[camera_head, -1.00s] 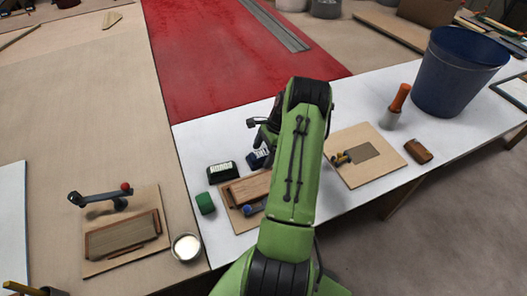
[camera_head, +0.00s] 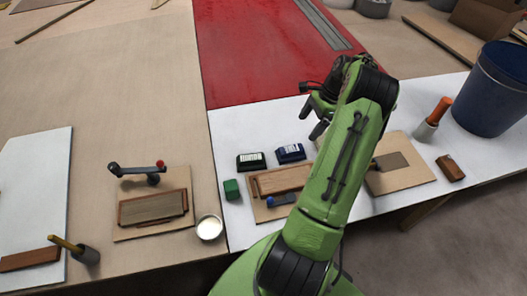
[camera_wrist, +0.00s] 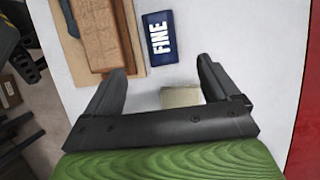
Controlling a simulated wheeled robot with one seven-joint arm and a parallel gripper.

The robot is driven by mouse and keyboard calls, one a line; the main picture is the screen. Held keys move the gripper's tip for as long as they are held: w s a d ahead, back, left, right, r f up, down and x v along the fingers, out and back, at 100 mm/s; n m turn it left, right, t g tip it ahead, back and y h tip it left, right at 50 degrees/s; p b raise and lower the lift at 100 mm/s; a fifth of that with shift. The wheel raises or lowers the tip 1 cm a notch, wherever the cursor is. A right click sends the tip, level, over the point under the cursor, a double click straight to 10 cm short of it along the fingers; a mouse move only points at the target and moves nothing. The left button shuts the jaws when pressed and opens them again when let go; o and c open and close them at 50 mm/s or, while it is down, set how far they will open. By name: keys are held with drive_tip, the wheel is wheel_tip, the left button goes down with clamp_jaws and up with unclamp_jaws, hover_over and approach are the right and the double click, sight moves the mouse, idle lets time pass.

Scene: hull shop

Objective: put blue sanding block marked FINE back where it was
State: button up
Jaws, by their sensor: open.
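The blue sanding block marked FINE (camera_wrist: 161,38) lies flat on the white tabletop, beside a wooden board. In the head view the dark blue block (camera_head: 291,153) sits right of a dark green-black block (camera_head: 250,161), each with a pale label. My gripper (camera_wrist: 163,80) is open and empty. In the wrist view the blue block lies beyond the fingertips, apart from them. In the head view my gripper (camera_head: 316,112) is up and right of the blue block. A small beige rectangular piece (camera_wrist: 180,97) shows between the fingers; my arm may hide it in the head view.
A round can (camera_head: 209,227) stands left. Another board (camera_head: 405,180), an orange-handled tool (camera_head: 437,112) and a blue bucket (camera_head: 490,95) are right.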

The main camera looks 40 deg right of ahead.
drive_tip(key=w+a+r+n+h, duration=0.1)
drive_tip(key=w+a+r+n, duration=0.1)
drive_tip(key=a+r+n, duration=0.35)
drive_tip(key=w+a+r+n+g+h, duration=0.1)
drive_tip(key=w+a+r+n, duration=0.1)
drive_tip(key=a+r, duration=0.55)
drive_tip(key=w+a+r+n+h, duration=0.1)
drive_tip(key=w+a+r+n, duration=0.25)
drive_tip(key=a, duration=0.45)
drive_tip(key=s+a+r+n+t+h, duration=0.1)
drive_tip(key=s+a+r+n, duration=0.15)
drive_tip(key=a, duration=0.25)
drive_tip(key=s+a+r+n+t, duration=0.1)
drive_tip(key=s+a+r+n, duration=0.15)
drive_tip(key=a, duration=0.35)
drive_tip(key=s+a+f+n+t, duration=0.1)
drive_tip(key=s+a+n+t, duration=0.1)
drive_tip(key=s+a+n, duration=0.5)
drive_tip(key=s+n, duration=0.1)
drive_tip(key=s, duration=0.4)
drive_tip(key=shift+f, duration=0.25)
